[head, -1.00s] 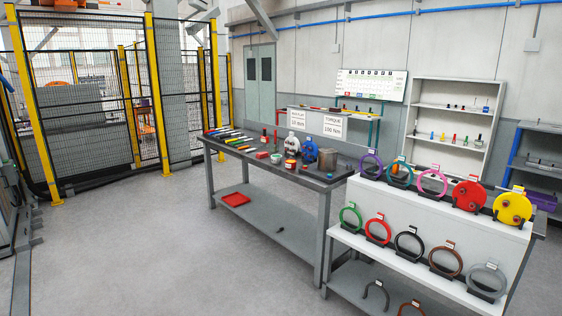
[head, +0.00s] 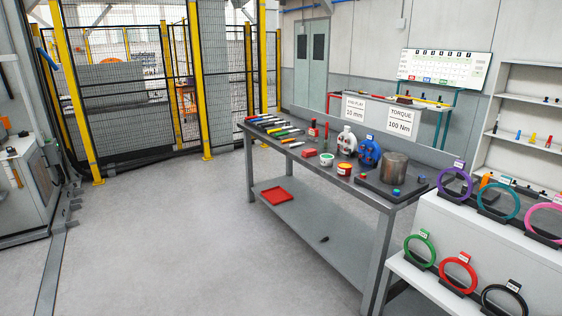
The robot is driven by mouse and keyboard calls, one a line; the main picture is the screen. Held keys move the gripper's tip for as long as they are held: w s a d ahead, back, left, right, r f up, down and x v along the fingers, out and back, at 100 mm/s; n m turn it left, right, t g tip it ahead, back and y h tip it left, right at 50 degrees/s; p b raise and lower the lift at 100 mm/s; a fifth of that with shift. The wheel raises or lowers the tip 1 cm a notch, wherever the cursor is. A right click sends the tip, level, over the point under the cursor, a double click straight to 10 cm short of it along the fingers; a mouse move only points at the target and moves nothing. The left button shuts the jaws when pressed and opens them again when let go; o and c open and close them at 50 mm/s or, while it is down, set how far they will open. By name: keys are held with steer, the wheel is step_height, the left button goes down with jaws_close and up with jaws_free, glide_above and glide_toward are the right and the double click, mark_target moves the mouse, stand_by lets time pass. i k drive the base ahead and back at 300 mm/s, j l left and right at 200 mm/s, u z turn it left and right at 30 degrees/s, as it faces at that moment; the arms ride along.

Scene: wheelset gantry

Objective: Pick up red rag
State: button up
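A flat red square item (head: 277,195) lies on the lower shelf of the grey workbench (head: 330,235), near its left end. It could be the red rag or a shallow tray; I cannot tell at this size. A small red block-like thing (head: 309,153) lies on the bench top, and it may also be cloth. My gripper is not in view.
The bench top holds marker-like tools (head: 265,122), a white jug (head: 346,140), a blue jug (head: 369,152) and a metal cylinder (head: 394,168). A white ring stand (head: 465,235) adjoins at right. The grey floor (head: 190,240) in front is clear. A yellow-posted fence (head: 198,80) stands behind.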

mark_target(308, 153)
steer(key=i+u, duration=0.25)
steer(key=i, duration=0.75)
steer(key=i+l+u, duration=0.2)
steer(key=i, duration=0.75)
steer(key=i+z, duration=0.2)
steer(key=i, duration=0.25)
steer(key=i+j+z, duration=0.15)
steer(key=i, duration=0.3)
steer(key=i+j+z, duration=0.2)
steer(key=i, duration=0.25)
steer(key=i+j+z, duration=0.2)
steer(key=i, duration=0.25)
steer(key=i+z, duration=0.45)
steer(key=i, duration=0.2)
